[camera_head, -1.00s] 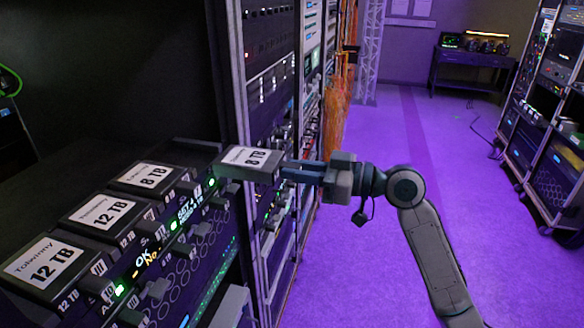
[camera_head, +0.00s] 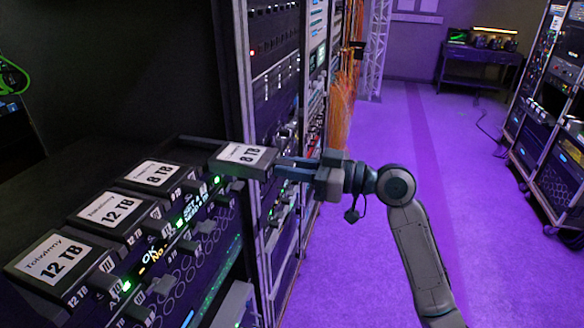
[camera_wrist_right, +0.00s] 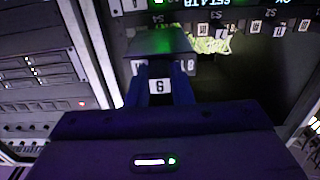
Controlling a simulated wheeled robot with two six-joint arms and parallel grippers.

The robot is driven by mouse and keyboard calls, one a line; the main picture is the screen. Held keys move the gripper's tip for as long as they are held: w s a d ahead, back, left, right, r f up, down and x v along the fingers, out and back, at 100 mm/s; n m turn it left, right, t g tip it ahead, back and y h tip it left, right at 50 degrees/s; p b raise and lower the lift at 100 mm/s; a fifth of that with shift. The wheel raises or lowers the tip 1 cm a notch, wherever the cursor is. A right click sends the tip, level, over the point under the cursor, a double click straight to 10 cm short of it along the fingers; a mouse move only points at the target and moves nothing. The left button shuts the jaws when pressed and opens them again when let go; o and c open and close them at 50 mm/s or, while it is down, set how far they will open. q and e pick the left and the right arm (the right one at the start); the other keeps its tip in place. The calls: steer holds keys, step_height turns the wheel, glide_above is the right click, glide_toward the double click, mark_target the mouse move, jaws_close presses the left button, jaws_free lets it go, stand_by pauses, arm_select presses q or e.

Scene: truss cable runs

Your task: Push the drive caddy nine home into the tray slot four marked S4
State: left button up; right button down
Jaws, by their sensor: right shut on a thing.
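Drive caddy nine (camera_head: 243,160) is a dark box with a white 8 TB label on top. It sits at the right end of the tray row in the head view, its front end sticking out to the right. My right gripper (camera_head: 284,168) is shut on its front end. In the right wrist view my blue fingers (camera_wrist_right: 160,88) flank the number tag of caddy nine (camera_wrist_right: 160,42), which reads inverted. The S4 mark (camera_wrist_right: 158,17) shows just beyond the caddy there. How deep the caddy sits is hidden. My left gripper is out of view.
Several other labelled caddies (camera_head: 110,208) sit in the tray row to the left. A tall equipment rack (camera_head: 275,95) stands close behind my right gripper. Open purple floor lies to the right.

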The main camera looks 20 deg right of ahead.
mark_target(262, 163)
stand_by(0.8)
steer(key=shift+w+a, duration=0.1)
steer(key=shift+x, duration=1.1)
steer(key=shift+w+a, duration=0.1)
steer(key=shift+a, duration=0.1)
steer(key=shift+b, duration=0.4)
steer(key=shift+w+a, duration=0.2)
steer(key=shift+x, duration=1.2)
steer(key=shift+a, duration=0.1)
stand_by(0.3)
